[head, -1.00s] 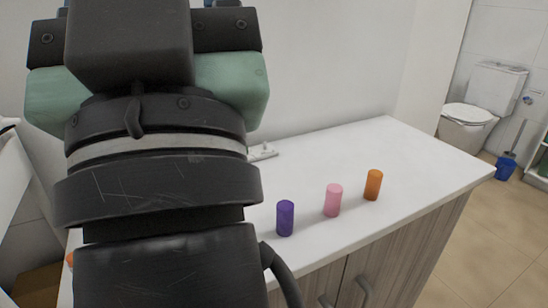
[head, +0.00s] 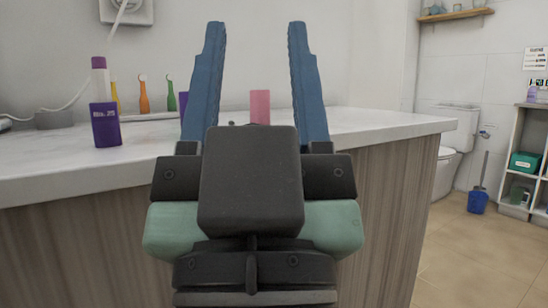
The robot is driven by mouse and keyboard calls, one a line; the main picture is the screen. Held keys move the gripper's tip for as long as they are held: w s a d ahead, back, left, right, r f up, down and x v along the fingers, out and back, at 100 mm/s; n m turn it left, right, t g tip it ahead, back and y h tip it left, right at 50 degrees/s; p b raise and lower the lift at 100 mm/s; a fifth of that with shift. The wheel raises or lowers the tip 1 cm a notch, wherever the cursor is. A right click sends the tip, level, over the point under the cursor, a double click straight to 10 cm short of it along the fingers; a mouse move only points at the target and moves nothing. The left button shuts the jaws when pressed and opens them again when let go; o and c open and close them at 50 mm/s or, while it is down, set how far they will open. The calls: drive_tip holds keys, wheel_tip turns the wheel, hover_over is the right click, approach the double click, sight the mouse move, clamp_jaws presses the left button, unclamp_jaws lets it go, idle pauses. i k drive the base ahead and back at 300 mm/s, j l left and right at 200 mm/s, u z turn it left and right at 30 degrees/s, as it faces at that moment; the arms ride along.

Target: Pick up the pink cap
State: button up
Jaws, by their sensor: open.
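The pink cap (head: 260,106) stands on the white counter as a small pink cylinder. It shows between the two blue fingers of my gripper (head: 256,27), and its lower part is hidden behind the gripper's dark body. The fingers are apart and point up in the picture. Nothing is held between them. How far the cap lies beyond the fingers is hard to tell, and no contact shows.
A purple bottle (head: 105,124) stands on the counter (head: 60,163) at left. Behind it are a yellow bottle (head: 115,98), an orange bottle (head: 144,98) and a green one (head: 171,98).

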sight(259, 108)
drive_tip(key=j+u, duration=0.1)
drive_tip(key=u, duration=1.45)
drive_tip(key=j+z, duration=0.3)
drive_tip(key=j, duration=0.15)
drive_tip(key=j+z, duration=0.25)
drive_tip(key=j, duration=0.2)
